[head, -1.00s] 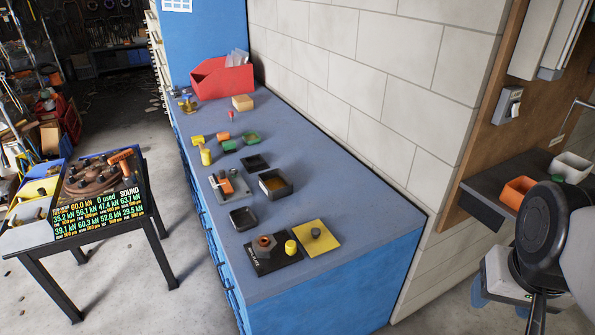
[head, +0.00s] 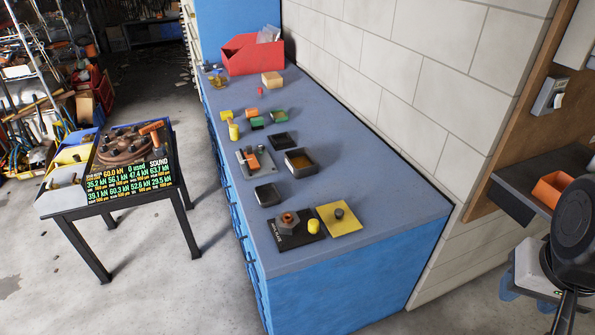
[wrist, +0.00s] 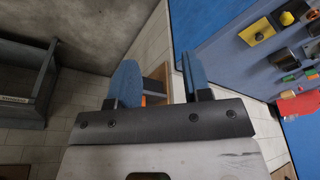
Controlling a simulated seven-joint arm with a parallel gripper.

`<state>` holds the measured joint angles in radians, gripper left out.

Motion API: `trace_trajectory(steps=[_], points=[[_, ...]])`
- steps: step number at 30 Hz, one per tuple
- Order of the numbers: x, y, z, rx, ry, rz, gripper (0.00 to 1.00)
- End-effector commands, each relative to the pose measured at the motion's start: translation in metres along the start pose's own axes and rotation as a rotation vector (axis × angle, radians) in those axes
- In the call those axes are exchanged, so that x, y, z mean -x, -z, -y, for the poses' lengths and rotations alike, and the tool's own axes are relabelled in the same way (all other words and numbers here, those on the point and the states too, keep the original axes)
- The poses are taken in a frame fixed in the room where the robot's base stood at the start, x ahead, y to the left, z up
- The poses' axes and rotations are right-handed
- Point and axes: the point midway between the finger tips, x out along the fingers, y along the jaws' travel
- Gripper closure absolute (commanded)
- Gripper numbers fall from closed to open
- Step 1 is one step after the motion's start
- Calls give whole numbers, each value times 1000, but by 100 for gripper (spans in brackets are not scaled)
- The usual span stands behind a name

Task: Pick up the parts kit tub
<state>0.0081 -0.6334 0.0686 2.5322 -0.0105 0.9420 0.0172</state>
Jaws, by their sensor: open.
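Several vessels could be the parts kit tub, and I cannot tell which it is. On the blue bench in the head view are a square dark tub (head: 300,161) with brownish contents and a smaller dark tray (head: 266,194). An orange bin (head: 551,188) sits on the dark wall shelf at the right, partly behind my arm. My gripper, at the lower right of the head view, is apart from the bench. In the wrist view my gripper (wrist: 158,85) shows two blue fingers spread with nothing held. A small orange patch shows beyond the gap.
A red bin (head: 252,54) stands at the bench's far end. A black plate (head: 292,230) and yellow plate (head: 340,219) carry small parts near the front. A display table (head: 118,165) stands left. The block wall (head: 400,60) borders the bench. The bench's right front is clear.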

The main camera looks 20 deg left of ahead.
Motion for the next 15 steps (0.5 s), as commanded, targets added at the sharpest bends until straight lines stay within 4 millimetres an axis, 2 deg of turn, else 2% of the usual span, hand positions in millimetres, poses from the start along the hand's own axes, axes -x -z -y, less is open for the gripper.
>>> trace_trajectory(steps=[2, 11, 15], points=[[0, 0, 0, 0, 0, 0, 66], [0, 1, 0, 1, 0, 0, 66], [1, 7, 2, 7, 1, 2, 66]])
